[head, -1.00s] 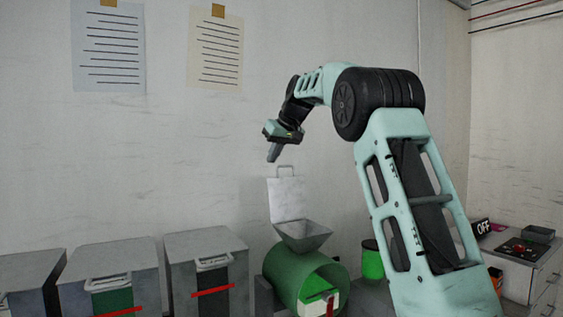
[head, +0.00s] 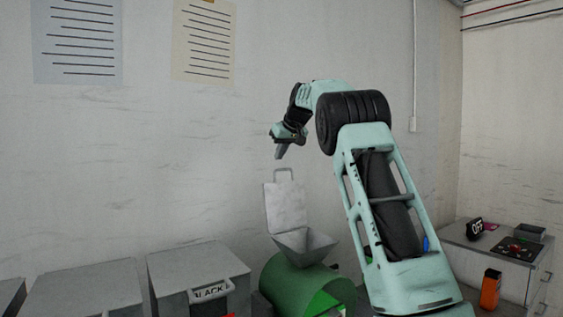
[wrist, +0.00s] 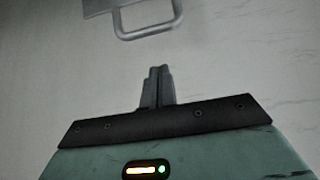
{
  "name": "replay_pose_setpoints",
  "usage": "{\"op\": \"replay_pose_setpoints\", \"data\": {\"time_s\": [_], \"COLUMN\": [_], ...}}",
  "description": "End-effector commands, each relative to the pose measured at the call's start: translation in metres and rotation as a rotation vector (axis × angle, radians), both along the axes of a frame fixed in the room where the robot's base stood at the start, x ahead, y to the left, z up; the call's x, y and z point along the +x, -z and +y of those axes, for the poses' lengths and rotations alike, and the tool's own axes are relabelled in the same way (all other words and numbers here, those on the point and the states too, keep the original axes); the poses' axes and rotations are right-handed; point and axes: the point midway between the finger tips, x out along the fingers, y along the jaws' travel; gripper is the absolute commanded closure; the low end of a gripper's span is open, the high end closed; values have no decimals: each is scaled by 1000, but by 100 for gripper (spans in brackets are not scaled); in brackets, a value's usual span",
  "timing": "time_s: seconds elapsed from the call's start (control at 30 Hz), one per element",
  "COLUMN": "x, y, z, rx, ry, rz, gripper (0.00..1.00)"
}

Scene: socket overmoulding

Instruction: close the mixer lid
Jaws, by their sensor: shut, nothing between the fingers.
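The green mixer (head: 300,283) stands at the lower middle of the head view with a grey hopper (head: 306,246) on top. Its grey lid (head: 286,206) stands upright, open, at the back of the hopper. The lid's handle (head: 284,174) is at its upper edge. My gripper (head: 280,154) is shut and empty, just above the handle and apart from it. In the wrist view the shut fingers (wrist: 157,72) point toward the lid handle (wrist: 150,34), with a gap between. Part of the mixer's front is cut off by the frame's bottom edge.
Grey bins stand at the lower left, one labelled BLACK (head: 210,292). The wall is close behind the lid.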

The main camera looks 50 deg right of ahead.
Motion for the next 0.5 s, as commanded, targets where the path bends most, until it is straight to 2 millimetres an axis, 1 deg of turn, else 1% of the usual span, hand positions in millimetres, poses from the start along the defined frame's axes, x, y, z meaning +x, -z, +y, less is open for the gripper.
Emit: {"op": "replay_pose_setpoints", "data": {"time_s": [0.03,0.2,0.23,0.3,0.5], "x": [7,29,30,19,0], "y": [6,33,37,34,35], "z": [-2,-6,-7,-4,0], "rx": [3,3,3,0,1], "ry": [-1,0,0,1,0], "rz": [4,4,3,-1,0], "gripper": [100,100,100,100,100]}}
